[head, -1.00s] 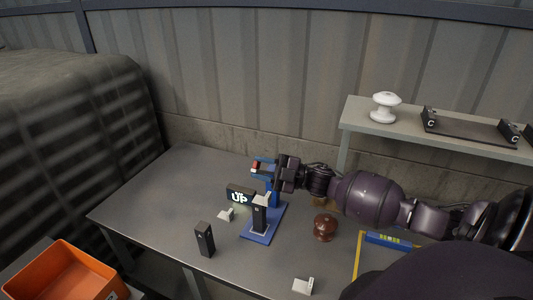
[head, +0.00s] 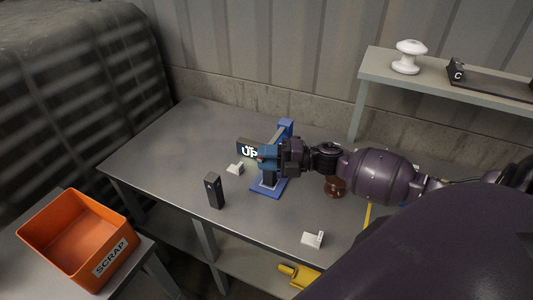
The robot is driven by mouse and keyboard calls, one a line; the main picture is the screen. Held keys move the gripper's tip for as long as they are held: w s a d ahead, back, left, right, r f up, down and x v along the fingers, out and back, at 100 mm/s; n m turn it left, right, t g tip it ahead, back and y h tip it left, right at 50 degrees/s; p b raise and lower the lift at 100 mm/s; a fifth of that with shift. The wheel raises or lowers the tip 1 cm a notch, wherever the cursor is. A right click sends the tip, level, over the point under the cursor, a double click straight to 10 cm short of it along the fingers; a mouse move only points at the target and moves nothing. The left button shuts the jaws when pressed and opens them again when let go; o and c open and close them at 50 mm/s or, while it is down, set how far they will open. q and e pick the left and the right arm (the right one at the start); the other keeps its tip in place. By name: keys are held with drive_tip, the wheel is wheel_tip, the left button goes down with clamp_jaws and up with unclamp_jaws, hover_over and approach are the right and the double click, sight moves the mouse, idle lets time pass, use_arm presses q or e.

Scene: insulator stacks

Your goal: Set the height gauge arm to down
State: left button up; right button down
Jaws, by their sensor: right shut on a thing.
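The height gauge stands on the table with a blue base (head: 264,190) and a blue post (head: 287,126). A dark sign reading UP (head: 247,149) is beside it on the left. My right gripper (head: 268,157) comes in from the right, in front of the post and above the base. It is shut on the height gauge arm, which is mostly hidden by the fingers. A small red tip shows at the left end of the fingers. My left gripper is not in view.
A black block (head: 214,191), white pieces (head: 235,169) (head: 312,240) and a brown insulator (head: 334,187) stand on the table (head: 160,150). An orange SCRAP bin (head: 47,217) is at lower left. A white insulator (head: 408,58) stands on the shelf (head: 390,78). The table's left part is clear.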

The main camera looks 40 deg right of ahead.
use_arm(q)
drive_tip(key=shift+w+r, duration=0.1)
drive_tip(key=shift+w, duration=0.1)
use_arm(e)
drive_tip(key=shift+w+d, duration=0.1)
drive_tip(key=c, duration=1)
unclamp_jaws()
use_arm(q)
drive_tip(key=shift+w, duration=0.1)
use_arm(e)
drive_tip(key=shift+o, duration=0.2)
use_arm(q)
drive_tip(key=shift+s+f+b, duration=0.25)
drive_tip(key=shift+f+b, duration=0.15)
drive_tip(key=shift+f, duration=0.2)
use_arm(e)
drive_tip(key=v, duration=1)
drive_tip(key=shift+s+d, duration=0.25)
drive_tip(key=shift+s, duration=0.05)
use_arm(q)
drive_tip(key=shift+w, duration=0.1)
